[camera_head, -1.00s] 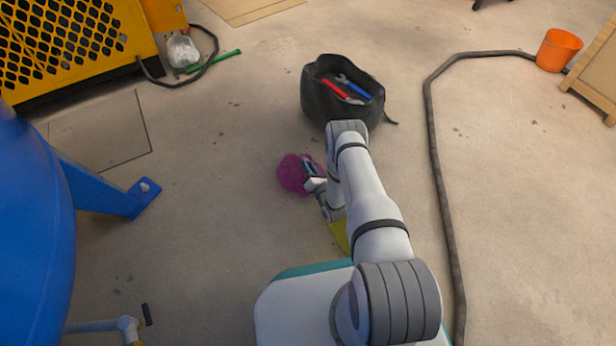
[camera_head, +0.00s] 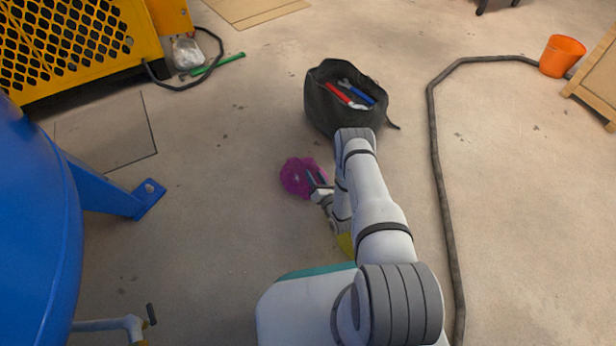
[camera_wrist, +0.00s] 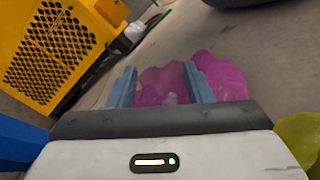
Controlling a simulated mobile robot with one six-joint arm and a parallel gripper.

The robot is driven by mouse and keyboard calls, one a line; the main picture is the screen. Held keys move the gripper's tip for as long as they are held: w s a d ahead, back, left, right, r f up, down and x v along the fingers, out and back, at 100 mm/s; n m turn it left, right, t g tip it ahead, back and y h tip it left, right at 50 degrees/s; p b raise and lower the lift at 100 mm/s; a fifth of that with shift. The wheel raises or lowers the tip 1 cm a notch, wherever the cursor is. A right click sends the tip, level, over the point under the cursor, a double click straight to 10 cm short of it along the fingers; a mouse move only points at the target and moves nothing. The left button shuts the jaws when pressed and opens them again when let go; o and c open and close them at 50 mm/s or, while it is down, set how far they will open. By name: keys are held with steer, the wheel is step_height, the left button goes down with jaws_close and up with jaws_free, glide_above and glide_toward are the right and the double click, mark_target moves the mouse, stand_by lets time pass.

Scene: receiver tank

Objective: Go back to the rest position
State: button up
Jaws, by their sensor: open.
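My gripper (camera_head: 316,182) is low over the floor in the head view, beside a magenta crumpled thing (camera_head: 294,175), perhaps a rag or bag. In the wrist view my gripper (camera_wrist: 160,85) shows two blue-grey fingers wide apart. The magenta thing (camera_wrist: 228,78) shows between and beyond the fingers and to the right of them. Whether the fingers touch it I cannot tell. My arm stretches forward from my base and hides some floor.
A dark bag (camera_head: 335,112) with tools stands ahead. A blue tank (camera_head: 35,220) with a leg is at left, a yellow grille machine (camera_head: 80,45) behind. A grey hose (camera_head: 437,160) runs along the right, near an orange bucket (camera_head: 560,56). A yellow thing (camera_head: 345,243) is partly hidden by my arm.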

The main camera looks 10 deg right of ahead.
steer(key=shift+p+v, duration=0.6)
steer(key=shift+v, duration=1.55)
